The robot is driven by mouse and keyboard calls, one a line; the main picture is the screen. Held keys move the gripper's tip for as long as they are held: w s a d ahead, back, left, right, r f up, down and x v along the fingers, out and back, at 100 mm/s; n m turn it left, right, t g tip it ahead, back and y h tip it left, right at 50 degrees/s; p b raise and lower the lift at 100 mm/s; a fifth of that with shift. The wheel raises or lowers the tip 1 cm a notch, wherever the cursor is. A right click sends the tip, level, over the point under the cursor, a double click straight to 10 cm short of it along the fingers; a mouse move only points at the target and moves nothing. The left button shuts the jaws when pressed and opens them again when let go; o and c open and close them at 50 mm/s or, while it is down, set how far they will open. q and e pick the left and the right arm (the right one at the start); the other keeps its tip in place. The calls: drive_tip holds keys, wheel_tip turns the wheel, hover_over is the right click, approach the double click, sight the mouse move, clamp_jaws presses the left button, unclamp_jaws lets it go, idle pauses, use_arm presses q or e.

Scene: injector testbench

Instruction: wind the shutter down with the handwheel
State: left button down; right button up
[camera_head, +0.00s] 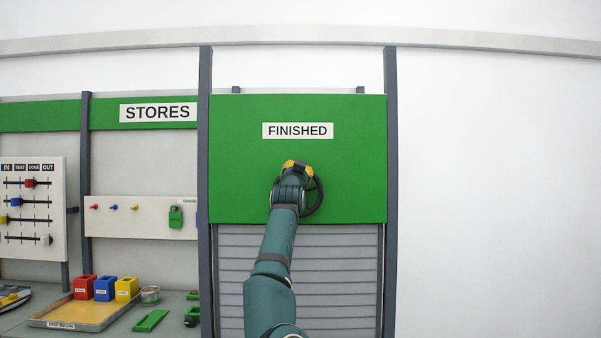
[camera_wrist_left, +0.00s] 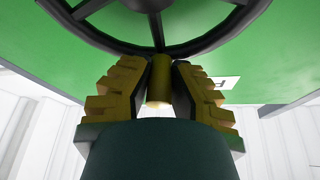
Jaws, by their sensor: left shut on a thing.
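The dark handwheel (camera_head: 318,199) is mounted on the green panel under the FINISHED sign, partly hidden behind my arm. Its rim and spokes also show at the top of the left wrist view (camera_wrist_left: 205,42). My left gripper (camera_head: 297,165) is at the upper part of the wheel. In the wrist view, its yellow fingers are shut on the wheel's brass-coloured handle (camera_wrist_left: 159,85), which stands out near the rim. The grey slatted shutter (camera_head: 330,270) shows below the green panel and fills the visible opening; its lower edge is out of view. My right gripper is not in view.
Dark posts (camera_head: 391,180) flank the green panel (camera_head: 240,150). To the left, a STORES board (camera_head: 145,215) hangs above a bench with a tray (camera_head: 65,315) and red, blue and yellow bins (camera_head: 105,289). The white wall at right is clear.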

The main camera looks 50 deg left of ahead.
use_arm(q)
drive_tip(key=shift+s+r, duration=0.2)
drive_tip(key=shift+r, duration=0.1)
